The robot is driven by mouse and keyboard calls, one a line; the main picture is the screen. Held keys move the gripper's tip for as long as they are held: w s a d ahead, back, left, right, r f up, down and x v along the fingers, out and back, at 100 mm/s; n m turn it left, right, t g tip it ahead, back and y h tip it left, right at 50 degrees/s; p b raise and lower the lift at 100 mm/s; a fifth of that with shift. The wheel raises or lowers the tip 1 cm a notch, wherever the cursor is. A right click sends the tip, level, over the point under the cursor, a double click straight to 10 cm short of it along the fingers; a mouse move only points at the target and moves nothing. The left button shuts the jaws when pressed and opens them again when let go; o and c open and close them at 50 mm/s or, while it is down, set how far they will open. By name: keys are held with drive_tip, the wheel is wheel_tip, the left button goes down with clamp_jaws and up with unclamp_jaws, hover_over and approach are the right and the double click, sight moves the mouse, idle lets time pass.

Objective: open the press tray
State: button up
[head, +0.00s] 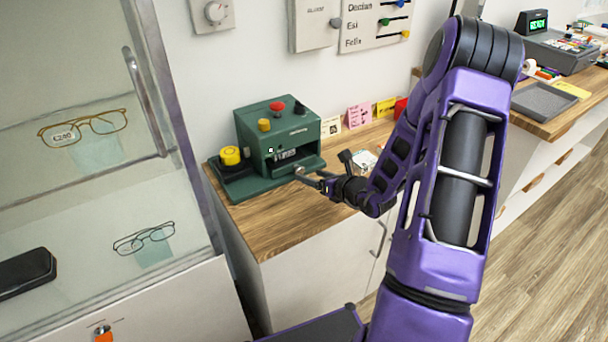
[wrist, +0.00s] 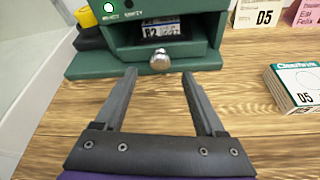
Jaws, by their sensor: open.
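The green press (head: 279,140) stands on the wooden counter, with red, yellow and black knobs on top. In the wrist view its tray (wrist: 190,48) lies low in the front opening, with a round metal knob (wrist: 160,60) at its front middle. A dark piece with a white label shows inside the opening. I cannot tell how far out the tray sits. My gripper (wrist: 158,73) is open and empty, its fingers pointing at the press. The knob appears just beyond and between the fingertips, with no clear contact. In the head view my gripper (head: 325,168) is in front of the press.
A small white and green box (wrist: 298,87) lies on the counter right of my gripper. Cards (head: 358,115) stand along the wall behind. A yellow button (head: 230,155) is left of the press. A glass display case (head: 75,165) with spectacles borders the counter's left.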

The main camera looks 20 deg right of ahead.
sight(301, 172)
drive_tip(key=shift+x, duration=2.3)
drive_tip(key=shift+c, duration=0.2)
clamp_jaws()
drive_tip(key=shift+s, duration=0.1)
